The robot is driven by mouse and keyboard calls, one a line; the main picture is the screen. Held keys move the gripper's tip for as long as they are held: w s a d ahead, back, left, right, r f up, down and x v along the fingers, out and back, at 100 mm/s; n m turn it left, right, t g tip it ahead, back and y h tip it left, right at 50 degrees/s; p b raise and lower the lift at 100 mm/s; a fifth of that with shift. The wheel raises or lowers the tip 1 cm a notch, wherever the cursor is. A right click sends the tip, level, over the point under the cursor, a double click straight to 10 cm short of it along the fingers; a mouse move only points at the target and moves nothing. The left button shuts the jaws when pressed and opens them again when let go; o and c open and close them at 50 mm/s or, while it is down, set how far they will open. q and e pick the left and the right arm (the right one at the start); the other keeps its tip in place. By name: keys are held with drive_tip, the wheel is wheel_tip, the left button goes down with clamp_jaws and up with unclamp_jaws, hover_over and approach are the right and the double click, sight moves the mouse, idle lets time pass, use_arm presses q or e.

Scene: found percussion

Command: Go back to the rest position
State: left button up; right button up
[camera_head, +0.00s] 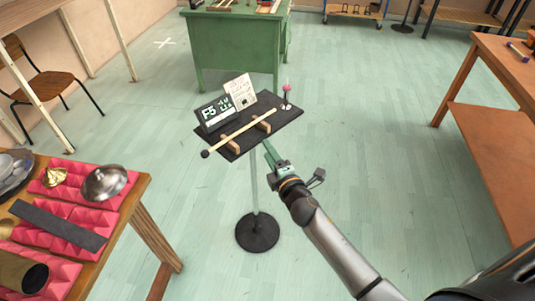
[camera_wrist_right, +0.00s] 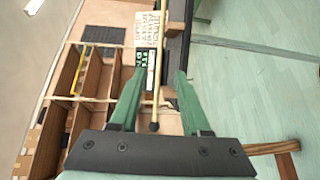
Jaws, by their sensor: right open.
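My right gripper (camera_head: 268,150) is at the front edge of a small black stand tray (camera_head: 285,117) in the head view. In the right wrist view its two green fingers (camera_wrist_right: 157,85) are apart, and I see nothing gripped. A mallet (camera_head: 234,133) with a pale stick and dark ball head rests across two wooden supports on the tray, apart from the gripper. In the wrist view the mallet (camera_wrist_right: 157,75) appears between the fingers in the picture, beyond them. My left gripper is in neither view.
The tray also holds a display (camera_head: 216,112), a card (camera_head: 241,92) and a pink-topped item (camera_head: 287,88). A wooden table (camera_head: 140,190) with metal objects on pink foam is at left. A green desk (camera_head: 232,45) is behind; an orange-brown bench (camera_head: 480,125) is at right. Open floor lies between.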

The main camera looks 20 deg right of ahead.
drive_tip(key=shift+s, duration=0.15)
idle(0.5)
drive_tip(key=s+a+f+m+g+y, duration=0.1)
drive_tip(key=s+a+f+m+g, duration=0.1)
drive_tip(key=s+f+m, duration=0.3)
drive_tip(key=s+a+f+m+g, duration=0.2)
drive_tip(key=s+f+m, duration=0.3)
drive_tip(key=s, duration=0.8)
drive_tip(key=s+a+f+m+g+y, duration=0.1)
drive_tip(key=s+a+f+m+g, duration=0.1)
drive_tip(key=s+f+m, duration=0.4)
drive_tip(key=s+g, duration=0.1)
drive_tip(key=s, duration=0.2)
drive_tip(key=shift+s+y, duration=0.2)
drive_tip(key=shift+y, duration=0.1)
